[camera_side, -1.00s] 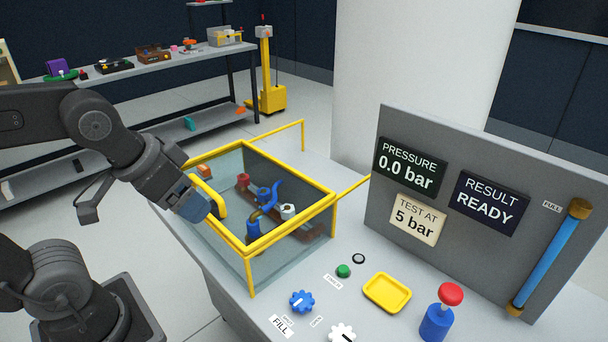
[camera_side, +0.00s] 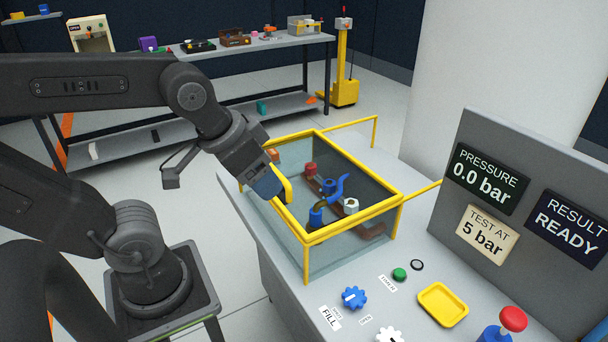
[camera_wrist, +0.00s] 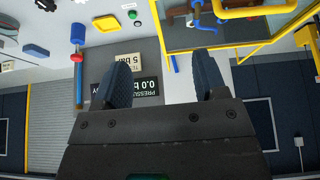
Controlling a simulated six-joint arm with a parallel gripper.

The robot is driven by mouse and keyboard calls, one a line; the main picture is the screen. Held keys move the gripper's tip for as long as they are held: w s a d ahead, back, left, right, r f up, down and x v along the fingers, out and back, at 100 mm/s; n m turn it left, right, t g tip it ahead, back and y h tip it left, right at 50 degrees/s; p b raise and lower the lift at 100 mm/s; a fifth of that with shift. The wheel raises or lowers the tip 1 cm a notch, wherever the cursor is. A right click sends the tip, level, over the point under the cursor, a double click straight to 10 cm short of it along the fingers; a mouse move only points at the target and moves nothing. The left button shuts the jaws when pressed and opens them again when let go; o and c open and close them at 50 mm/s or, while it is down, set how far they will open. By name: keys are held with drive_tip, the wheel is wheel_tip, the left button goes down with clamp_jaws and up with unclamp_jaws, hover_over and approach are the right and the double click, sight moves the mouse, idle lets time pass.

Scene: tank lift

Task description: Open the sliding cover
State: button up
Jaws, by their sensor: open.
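The tank (camera_side: 345,250) is a clear box with a yellow frame on the grey bench in the side view. A dark see-through cover (camera_side: 350,160) lies over its top and looks closed. A yellow handle (camera_side: 285,187) stands at the cover's left end. My gripper (camera_side: 266,186) is at that handle, its blue fingers partly hidden; I cannot tell whether they touch it. In the wrist view my gripper (camera_wrist: 164,80) is open with nothing clearly between its fingers. Part of the tank's yellow frame (camera_wrist: 185,50) shows beyond the right finger.
Inside the tank are blue, red and white pipe fittings (camera_side: 335,187). An upright grey panel (camera_side: 450,225) stands at the right.

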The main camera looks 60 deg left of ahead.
drive_tip(key=w+a+n, duration=0.1)
drive_tip(key=w+a+r+n+g, duration=0.1)
drive_tip(key=w+n, duration=0.1)
drive_tip(key=w+a+r+n+g, duration=0.1)
drive_tip(key=w+a+n, duration=0.1)
drive_tip(key=shift+r+y, duration=0.1)
drive_tip(key=shift+y, duration=0.3)
drive_tip(key=c, duration=0.4)
drive_tip(key=n+g, duration=0.6)
drive_tip(key=n, duration=0.7)
approach(275, 168)
drive_tip(key=shift+h, duration=0.4)
drive_tip(key=x, duration=0.9)
drive_tip(key=shift+a, duration=0.4)
drive_tip(key=shift+c, duration=0.2)
clamp_jaws()
